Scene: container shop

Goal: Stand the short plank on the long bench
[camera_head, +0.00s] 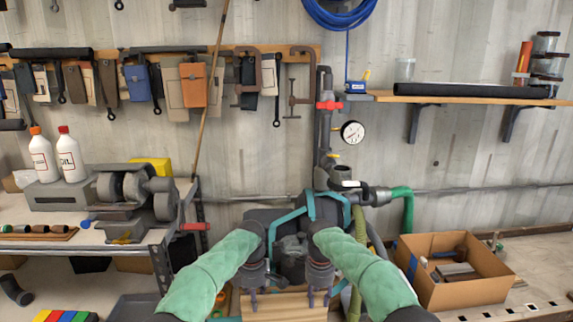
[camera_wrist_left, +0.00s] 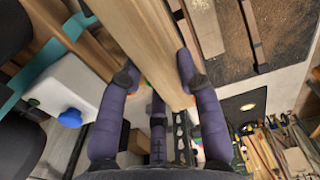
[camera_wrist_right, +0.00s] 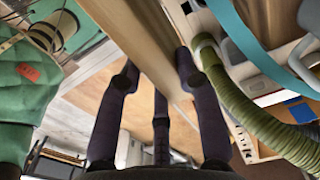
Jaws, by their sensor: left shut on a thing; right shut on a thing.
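A pale wooden plank (camera_head: 284,306) lies across in front of me at the bottom of the head view. My left gripper (camera_head: 254,292) is shut on its left part and my right gripper (camera_head: 318,292) on its right part. In the left wrist view the plank (camera_wrist_left: 150,38) runs between the purple fingers (camera_wrist_left: 157,70). In the right wrist view the plank (camera_wrist_right: 148,36) also passes between the fingers (camera_wrist_right: 157,70). The plank's lower edge is cut off in the head view. A bench top (camera_head: 535,255) runs along the wall at the right; I cannot tell whether it is the long bench.
A cardboard box (camera_head: 455,290) with parts in it stands on the right. A bench grinder (camera_head: 135,195) and two white bottles (camera_head: 70,155) stand on the left bench (camera_head: 75,247). Pipes with a gauge (camera_head: 352,133) rise behind my grippers. A green hose (camera_wrist_right: 250,110) passes close to my right gripper.

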